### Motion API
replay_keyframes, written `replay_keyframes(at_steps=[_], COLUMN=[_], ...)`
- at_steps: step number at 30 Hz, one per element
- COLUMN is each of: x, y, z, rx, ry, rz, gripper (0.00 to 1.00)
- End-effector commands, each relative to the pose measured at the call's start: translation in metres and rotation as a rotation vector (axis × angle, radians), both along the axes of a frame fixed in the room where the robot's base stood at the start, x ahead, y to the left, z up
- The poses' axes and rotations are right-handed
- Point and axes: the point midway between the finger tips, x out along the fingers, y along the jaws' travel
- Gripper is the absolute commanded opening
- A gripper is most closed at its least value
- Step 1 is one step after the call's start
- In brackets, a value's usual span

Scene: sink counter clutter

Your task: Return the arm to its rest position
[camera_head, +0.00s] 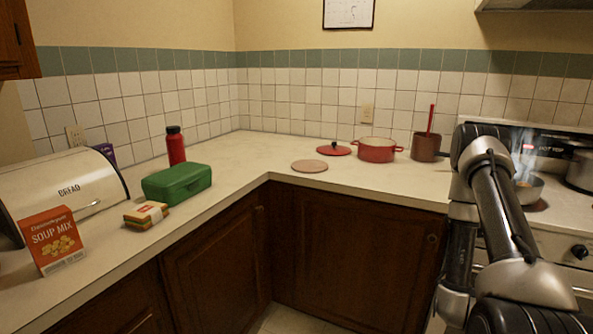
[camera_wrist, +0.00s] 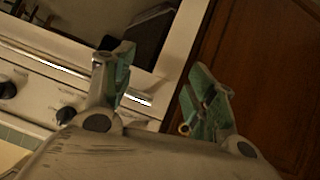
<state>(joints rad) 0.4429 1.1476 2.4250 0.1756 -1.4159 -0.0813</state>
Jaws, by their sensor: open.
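My gripper (camera_wrist: 162,98) shows in the wrist view with its two greenish fingers apart and nothing between them. Behind the fingers are the stove front and a dark wooden cabinet door. In the head view my arm stands at the right, folded in front of the stove. My gripper cannot be made out in the head view.
The stove (camera_head: 555,240) with a steaming pan (camera_head: 530,190) is behind my arm. On the counter (camera_head: 250,165) stand a red pot (camera_head: 376,152), a brown pot (camera_head: 426,148), a green box (camera_head: 177,183), a red bottle (camera_head: 175,147) and a soup mix box (camera_head: 53,240).

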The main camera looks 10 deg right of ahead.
Motion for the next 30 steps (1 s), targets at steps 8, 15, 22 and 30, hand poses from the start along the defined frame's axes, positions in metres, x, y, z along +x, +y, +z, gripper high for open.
replay_keyframes(at_steps=[8,15,22,30], x=[-0.048,-0.077,-0.113,-0.159], y=[0.062,0.121,0.162,0.195], z=[-0.018,0.082,0.196,0.308], rx=[0.387,0.559,0.586,0.510], ry=[0.482,0.778,0.938,0.947], rz=[0.008,0.084,0.168,0.275], gripper=[0.57,0.57,0.57,0.57])
